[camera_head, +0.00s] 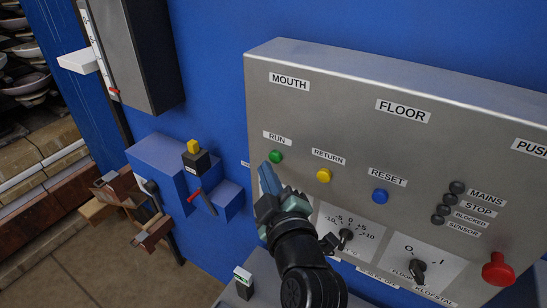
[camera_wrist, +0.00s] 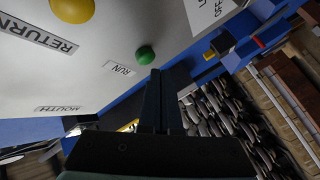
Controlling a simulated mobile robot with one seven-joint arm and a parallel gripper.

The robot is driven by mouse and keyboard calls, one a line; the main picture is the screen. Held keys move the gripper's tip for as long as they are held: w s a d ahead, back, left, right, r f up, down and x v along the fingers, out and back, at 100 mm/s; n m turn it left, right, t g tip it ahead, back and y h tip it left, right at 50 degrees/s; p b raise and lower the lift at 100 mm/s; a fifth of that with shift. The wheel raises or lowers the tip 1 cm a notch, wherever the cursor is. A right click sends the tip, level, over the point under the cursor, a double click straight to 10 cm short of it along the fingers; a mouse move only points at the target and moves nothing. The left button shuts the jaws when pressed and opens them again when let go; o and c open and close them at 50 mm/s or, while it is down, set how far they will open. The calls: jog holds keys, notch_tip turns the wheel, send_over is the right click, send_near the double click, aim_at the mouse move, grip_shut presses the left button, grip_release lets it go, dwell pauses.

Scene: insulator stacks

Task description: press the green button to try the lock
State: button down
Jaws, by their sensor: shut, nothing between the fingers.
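The green button (camera_head: 276,156) sits under the RUN label (camera_head: 277,138) on the grey control panel (camera_head: 330,90). In the wrist view the green button (camera_wrist: 145,55) shows just beyond the fingertips, a little to their left. My gripper (camera_head: 266,168) is shut and empty, with its fingertips just below the green button in the head view. The fingertips (camera_wrist: 155,74) also show in the wrist view. I cannot tell whether they touch the panel; the button itself is fully visible.
A yellow RETURN button (camera_head: 323,176) and a blue RESET button (camera_head: 380,196) lie to the right. A red mushroom button (camera_head: 499,269) and two rotary knobs are lower on the panel. A blue bracket with a red-handled lever (camera_head: 195,194) stands to the left.

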jog(key=shift+w+d+b, duration=0.25)
jog(key=shift+w+b, duration=0.1)
jog(key=shift+b, duration=0.05)
jog(key=shift+w+d+b, duration=0.3)
jog(key=shift+w+b, duration=0.05)
jog(key=shift+w, duration=0.05)
dwell(0.8)
jog(key=shift+s, duration=0.1)
jog(key=shift+s+a, duration=0.5)
jog(key=shift+s, duration=0.2)
jog(key=s+a, duration=0.1)
jog(key=s, duration=0.1)
jog(key=s+a, duration=0.2)
jog(key=shift+p, duration=0.4)
dwell(0.7)
